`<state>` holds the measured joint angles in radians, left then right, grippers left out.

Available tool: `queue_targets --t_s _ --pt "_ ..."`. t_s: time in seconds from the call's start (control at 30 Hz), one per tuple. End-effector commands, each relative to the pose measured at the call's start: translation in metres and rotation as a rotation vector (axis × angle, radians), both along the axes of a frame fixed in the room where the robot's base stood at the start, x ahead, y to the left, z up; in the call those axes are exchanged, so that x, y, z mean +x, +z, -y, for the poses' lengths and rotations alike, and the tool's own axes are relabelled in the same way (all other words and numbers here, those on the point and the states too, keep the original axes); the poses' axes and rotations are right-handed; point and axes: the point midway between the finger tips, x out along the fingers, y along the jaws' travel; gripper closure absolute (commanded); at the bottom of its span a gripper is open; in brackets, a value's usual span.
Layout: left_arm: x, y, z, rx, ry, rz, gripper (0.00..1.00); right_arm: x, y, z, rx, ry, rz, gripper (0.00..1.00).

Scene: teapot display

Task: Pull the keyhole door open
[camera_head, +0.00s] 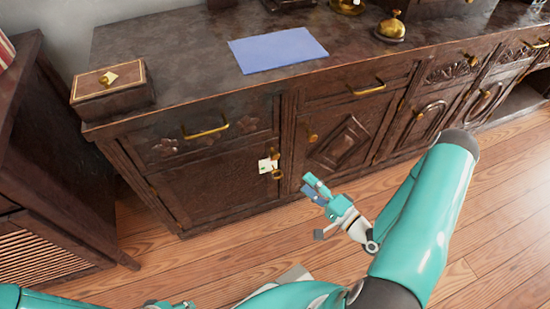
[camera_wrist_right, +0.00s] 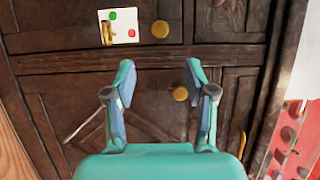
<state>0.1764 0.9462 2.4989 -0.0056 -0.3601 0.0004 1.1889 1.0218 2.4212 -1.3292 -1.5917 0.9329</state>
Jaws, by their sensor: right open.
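The keyhole door (camera_head: 205,187) is the dark carved wooden door at the left of the cabinet, and it looks closed. A white plate (camera_head: 264,165) with coloured dots sits at its right side, with a brass piece (camera_head: 277,174) at it. In the right wrist view, the plate (camera_wrist_right: 125,26) is at the top, and a round brass knob (camera_wrist_right: 160,29) is beside it. My right gripper (camera_head: 311,186) is open and empty, in front of the cabinet and to the right of the plate. Its spread fingers (camera_wrist_right: 160,72) show in the wrist view. My left gripper (camera_head: 166,304) shows only partly at the bottom edge.
A neighbouring door with a diamond panel (camera_head: 341,146) has its own brass knob (camera_head: 312,138). Drawers with brass handles (camera_head: 205,128) are above. A wooden box (camera_head: 112,91), blue sheet (camera_head: 277,50) and bell (camera_head: 391,28) are on top. Another cabinet (camera_head: 50,175) stands left. Wooden floor lies in front.

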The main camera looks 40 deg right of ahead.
Motion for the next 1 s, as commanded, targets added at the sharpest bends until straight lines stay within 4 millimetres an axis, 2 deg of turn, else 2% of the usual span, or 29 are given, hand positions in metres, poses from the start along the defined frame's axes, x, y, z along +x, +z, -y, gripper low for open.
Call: queue_targets --t_s 0.4,0.6,0.8,1.0 --pt "0.000 -0.018 0.000 0.000 0.000 0.000 0.60 0.088 -0.001 -0.016 -0.003 0.007 0.005 0.45" --pt "0.000 -0.025 0.000 0.000 0.000 0.000 0.60 0.122 -0.001 -0.021 -0.004 0.004 0.003 0.45" --pt "0.000 -0.027 0.000 0.000 0.000 0.000 0.60 0.139 -0.001 -0.023 -0.002 0.002 -0.001 0.45" --pt "0.000 -0.027 0.000 0.000 0.000 0.000 0.60 0.143 0.000 -0.023 -0.001 0.002 -0.001 0.45"
